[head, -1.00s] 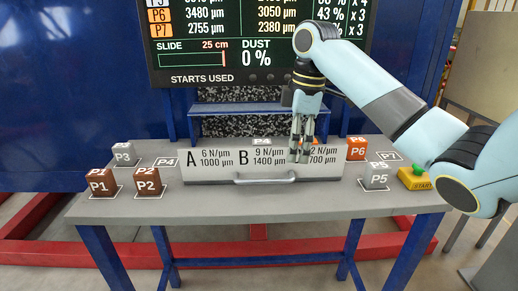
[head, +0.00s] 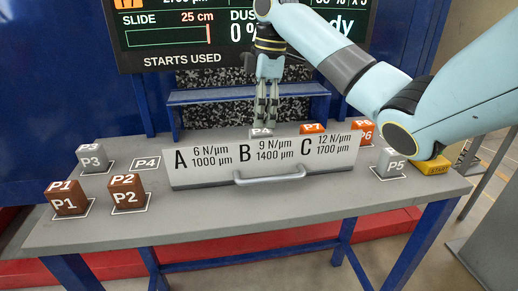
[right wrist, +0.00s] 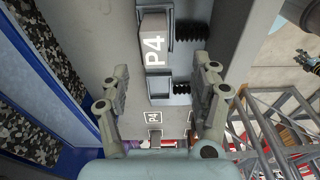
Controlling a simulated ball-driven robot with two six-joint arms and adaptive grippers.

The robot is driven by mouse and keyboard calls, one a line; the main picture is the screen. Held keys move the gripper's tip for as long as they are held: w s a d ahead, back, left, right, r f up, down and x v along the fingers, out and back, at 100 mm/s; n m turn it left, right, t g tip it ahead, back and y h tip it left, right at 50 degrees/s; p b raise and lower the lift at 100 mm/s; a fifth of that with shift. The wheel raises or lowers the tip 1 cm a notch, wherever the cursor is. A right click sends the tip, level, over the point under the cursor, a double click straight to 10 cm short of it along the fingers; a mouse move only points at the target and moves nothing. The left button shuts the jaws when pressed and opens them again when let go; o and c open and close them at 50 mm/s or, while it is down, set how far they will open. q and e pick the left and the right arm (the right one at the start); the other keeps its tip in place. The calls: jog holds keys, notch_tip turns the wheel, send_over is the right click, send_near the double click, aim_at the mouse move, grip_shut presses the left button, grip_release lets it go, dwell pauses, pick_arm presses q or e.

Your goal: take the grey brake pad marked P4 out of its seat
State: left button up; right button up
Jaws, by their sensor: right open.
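The grey brake pad P4 (head: 262,133) sits behind the white panel, above letter B in the head view. In the right wrist view its marked top (right wrist: 153,45) shows in a seat, beside a black spring. My right gripper (head: 267,117) points down just above and behind the pad, with a small gap. In the right wrist view its fingers (right wrist: 160,92) are spread wide with nothing between them but an empty seat (right wrist: 158,100) farther below. The pad lies above the fingers in that picture.
Orange pad P7 (head: 312,128) sits behind letter C. The white panel (head: 265,158) with its handle fronts the seats. An empty P4 mark (head: 146,163) lies left of it. Pads P1 (head: 67,198), P2 (head: 127,192) and P3 (head: 91,158) stand at the left.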

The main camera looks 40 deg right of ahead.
aim_at(261, 131)
jog(key=shift+w+f, duration=0.15)
jog(key=shift+f, duration=0.4)
jog(key=f, duration=0.5)
jog(key=shift+w+d+f, duration=0.15)
jog(key=shift+w+d, duration=0.05)
jog(key=shift+w, duration=0.05)
jog(key=shift+c, duration=1.2)
pick_arm(q)
jog(key=shift+w, duration=0.7)
pick_arm(e)
grip_shut()
